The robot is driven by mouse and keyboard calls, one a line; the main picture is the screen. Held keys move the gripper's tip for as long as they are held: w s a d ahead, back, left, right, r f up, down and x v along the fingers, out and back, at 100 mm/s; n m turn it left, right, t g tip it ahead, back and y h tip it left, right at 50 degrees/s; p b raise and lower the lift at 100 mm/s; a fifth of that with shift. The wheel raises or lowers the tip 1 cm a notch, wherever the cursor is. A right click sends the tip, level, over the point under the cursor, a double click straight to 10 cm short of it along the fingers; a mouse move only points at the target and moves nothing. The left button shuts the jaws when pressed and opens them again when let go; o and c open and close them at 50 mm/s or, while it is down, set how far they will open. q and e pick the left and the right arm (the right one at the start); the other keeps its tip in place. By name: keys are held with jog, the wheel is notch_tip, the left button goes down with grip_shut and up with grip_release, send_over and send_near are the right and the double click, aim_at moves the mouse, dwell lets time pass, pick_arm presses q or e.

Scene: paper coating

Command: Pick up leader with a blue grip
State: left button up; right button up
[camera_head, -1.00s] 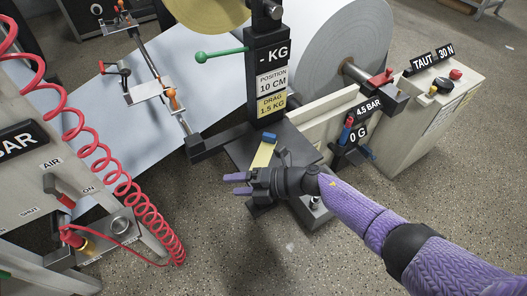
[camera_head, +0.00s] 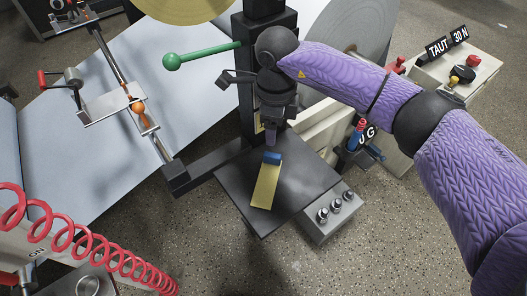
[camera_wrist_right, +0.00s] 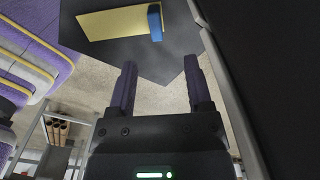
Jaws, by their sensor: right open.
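The leader is a yellow strip (camera_head: 265,187) with a blue grip (camera_head: 272,157) at its far end. It lies on the dark plate (camera_head: 240,193) of the machine. My right gripper (camera_head: 271,140) points down just above and behind the blue grip, apparently not holding it. In the right wrist view its two purple fingers (camera_wrist_right: 160,90) are spread and empty, and the blue grip (camera_wrist_right: 155,22) and yellow strip (camera_wrist_right: 112,23) show beyond the fingertips. My left gripper is not in view.
A black post with a green-knobbed lever (camera_head: 203,56) stands behind the plate. A small box with several round knobs (camera_head: 335,208) is at the plate's right. A red coiled hose (camera_head: 70,236) hangs at lower left. White paper web (camera_head: 190,100) spreads behind.

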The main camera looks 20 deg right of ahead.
aim_at(270, 155)
jog(key=f+b, duration=0.2)
jog(key=f, duration=0.1)
jog(key=f+b, duration=0.2)
jog(key=f, duration=0.1)
jog(key=f+b, duration=0.2)
jog(key=f, duration=0.2)
jog(key=shift+s+a, duration=0.15)
jog(key=shift+a, duration=0.25)
jog(key=shift+r, duration=0.25)
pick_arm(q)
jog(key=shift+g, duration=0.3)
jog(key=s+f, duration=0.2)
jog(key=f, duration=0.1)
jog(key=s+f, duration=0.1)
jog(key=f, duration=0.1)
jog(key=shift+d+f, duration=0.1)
pick_arm(e)
grip_shut()
